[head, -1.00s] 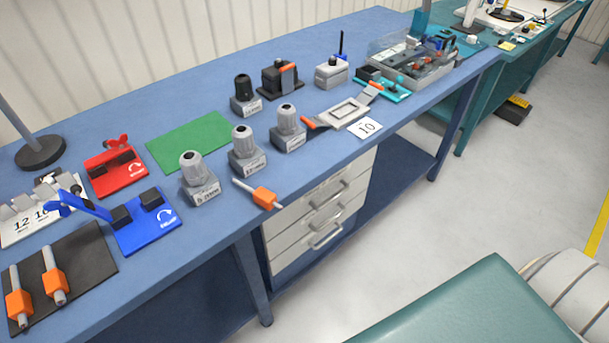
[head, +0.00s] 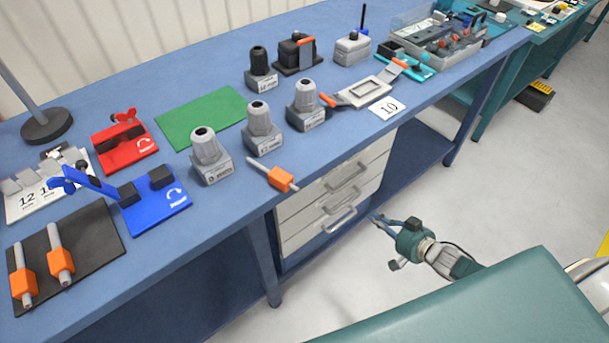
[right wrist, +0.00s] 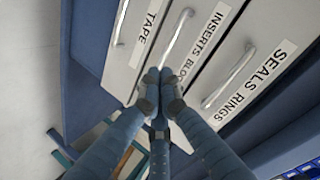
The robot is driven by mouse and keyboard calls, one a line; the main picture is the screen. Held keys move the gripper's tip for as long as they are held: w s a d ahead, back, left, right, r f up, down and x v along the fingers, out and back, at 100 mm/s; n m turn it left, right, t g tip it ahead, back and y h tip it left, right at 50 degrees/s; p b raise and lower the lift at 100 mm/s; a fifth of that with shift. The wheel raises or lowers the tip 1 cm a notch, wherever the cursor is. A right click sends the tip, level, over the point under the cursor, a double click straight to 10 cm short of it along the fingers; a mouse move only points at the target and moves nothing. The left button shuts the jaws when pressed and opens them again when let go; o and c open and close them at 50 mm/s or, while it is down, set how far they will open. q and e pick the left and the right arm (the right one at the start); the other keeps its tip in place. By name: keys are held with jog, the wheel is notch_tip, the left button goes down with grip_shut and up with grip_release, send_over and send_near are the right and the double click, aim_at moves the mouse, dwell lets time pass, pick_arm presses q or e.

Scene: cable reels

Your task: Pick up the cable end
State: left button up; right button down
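A cable end, a grey rod with an orange block (head: 280,179), lies on the blue bench near its front edge, in front of the grey domed fixtures. Two similar cable ends lie on the black mat at the lower left, one with its orange block at the far left (head: 23,288) and one beside it (head: 60,264). My right gripper (head: 376,219) is below bench height, in front of the drawers and apart from every cable end. In the right wrist view its fingertips (right wrist: 160,76) are together with nothing seen between them. My left gripper is not in view.
Grey domed fixtures (head: 209,148), a blue clamp stand (head: 152,210), a red clamp stand (head: 125,148) and a green mat (head: 202,118) occupy the bench (head: 222,222). Labelled drawers (head: 340,190) are under it; their handles (right wrist: 228,76) are close to my right fingers. Open floor lies right of the drawers.

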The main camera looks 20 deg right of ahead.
jog(key=w+a+r+m+y+b, duration=0.1)
jog(key=w+a+r+y, duration=0.15)
jog(key=r, duration=0.45)
jog(key=w+a+r+y, duration=0.1)
jog(key=a+r+y, duration=0.15)
jog(key=r, duration=0.55)
jog(key=m+g+y+b, duration=0.1)
jog(key=m+g+y, duration=0.1)
jog(key=y, duration=0.5)
send_near(304, 174)
jog(key=w+a, duration=0.1)
jog(key=w+a+r+p, duration=0.1)
jog(key=w, duration=0.1)
jog(key=w+a+r, duration=0.1)
jog(key=w+a, duration=0.1)
jog(key=shift+a+r, duration=0.1)
jog(key=shift+r, duration=0.15)
jog(key=a, duration=0.1)
jog(key=a+p, duration=0.1)
jog(key=a, duration=0.1)
jog(key=shift+s+a+f+p, duration=0.15)
jog(key=shift+a+p, duration=0.1)
jog(key=shift+p, duration=0.05)
jog(key=shift+s+a+f, duration=0.1)
jog(key=shift+s+a, duration=0.05)
jog(key=shift+a, duration=0.35)
